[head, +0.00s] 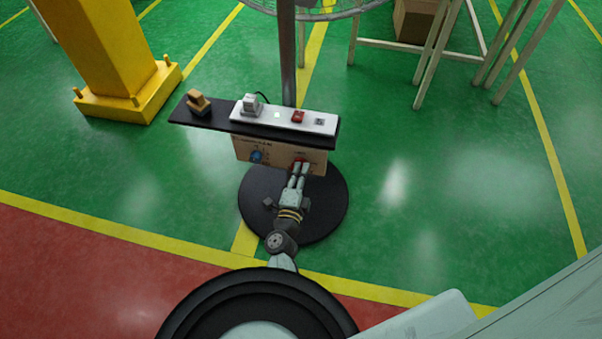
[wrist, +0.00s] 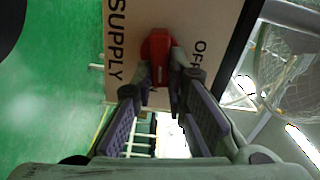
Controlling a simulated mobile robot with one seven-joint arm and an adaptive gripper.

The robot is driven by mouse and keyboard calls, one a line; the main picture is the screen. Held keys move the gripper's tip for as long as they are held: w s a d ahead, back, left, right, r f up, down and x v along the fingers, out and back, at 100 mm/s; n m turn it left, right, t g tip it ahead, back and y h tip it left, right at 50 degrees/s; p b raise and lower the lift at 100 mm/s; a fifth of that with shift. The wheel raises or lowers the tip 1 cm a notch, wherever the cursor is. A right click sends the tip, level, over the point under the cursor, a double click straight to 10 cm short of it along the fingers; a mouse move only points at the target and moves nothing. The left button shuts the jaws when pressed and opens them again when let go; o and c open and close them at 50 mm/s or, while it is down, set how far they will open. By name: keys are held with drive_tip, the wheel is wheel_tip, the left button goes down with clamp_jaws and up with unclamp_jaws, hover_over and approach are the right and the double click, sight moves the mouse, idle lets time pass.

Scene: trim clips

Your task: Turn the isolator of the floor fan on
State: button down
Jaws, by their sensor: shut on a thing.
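The isolator's red handle (wrist: 157,46) sits on a tan panel (wrist: 124,62) in the wrist view. The panel carries the lettering "SUPPLY" on the left of the handle and "OFF" on the right, both turned sideways. My gripper (wrist: 160,72) has its two fingers closed on the red handle, one on each side. In the head view my gripper (head: 299,172) reaches up to the right part of the panel (head: 283,150), under a dark shelf. Only a little red of the handle (head: 301,162) shows there. No "ON" marking is readable.
The dark shelf (head: 212,118) above the panel bears a white power strip (head: 283,120) with a plug and a red switch, and a tan block (head: 198,103). A blue round item (head: 257,157) is on the panel's left. A pole (head: 288,60) and black round base (head: 325,205) stand here.

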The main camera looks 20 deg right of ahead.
drive_tip(key=shift+m, duration=0.8)
drive_tip(key=c, duration=1.6)
unclamp_jaws()
drive_tip(key=shift+f, duration=0.1)
wheel_tip(320, 180, up, 6)
drive_tip(key=shift+f, duration=0.1)
drive_tip(key=shift+w+a+r, duration=0.1)
drive_tip(key=shift+r, duration=2.05)
